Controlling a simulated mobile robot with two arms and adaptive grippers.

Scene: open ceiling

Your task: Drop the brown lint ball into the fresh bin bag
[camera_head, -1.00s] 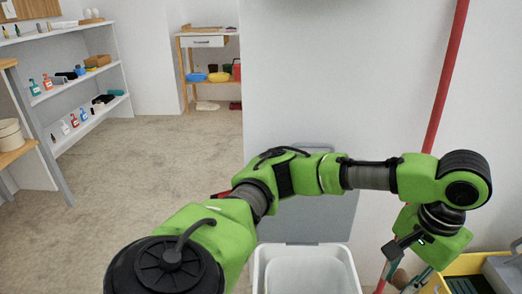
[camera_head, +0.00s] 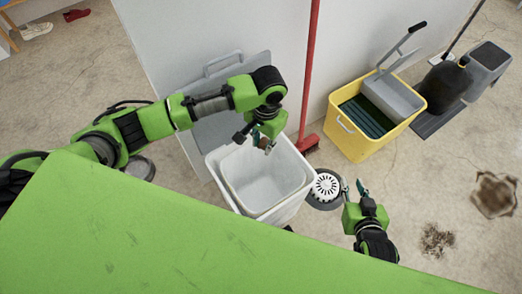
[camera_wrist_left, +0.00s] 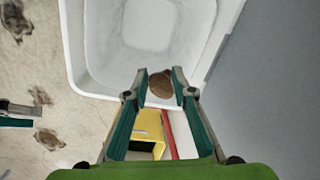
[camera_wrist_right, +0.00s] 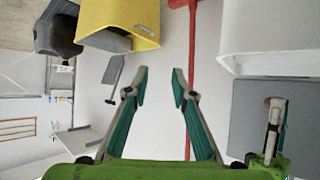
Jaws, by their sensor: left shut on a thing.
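My left gripper (camera_head: 262,143) is over the back right part of the white bin (camera_head: 216,160). It is shut on the brown lint ball (camera_wrist_left: 161,83), which sits between its fingertips in the left wrist view. The bin's pale inside (camera_head: 262,182), where the fresh bin bag would be, looks empty; I cannot clearly tell bag from bin wall. The ball appears above the bin's rim, touching nothing but the fingers. My right gripper (camera_head: 352,190) is to the right of the bin, with its fingers apart and empty in the right wrist view (camera_wrist_right: 159,85).
A red broom (camera_head: 308,90) leans on the wall behind the bin. Dark stains (camera_head: 437,240) mark the floor at right.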

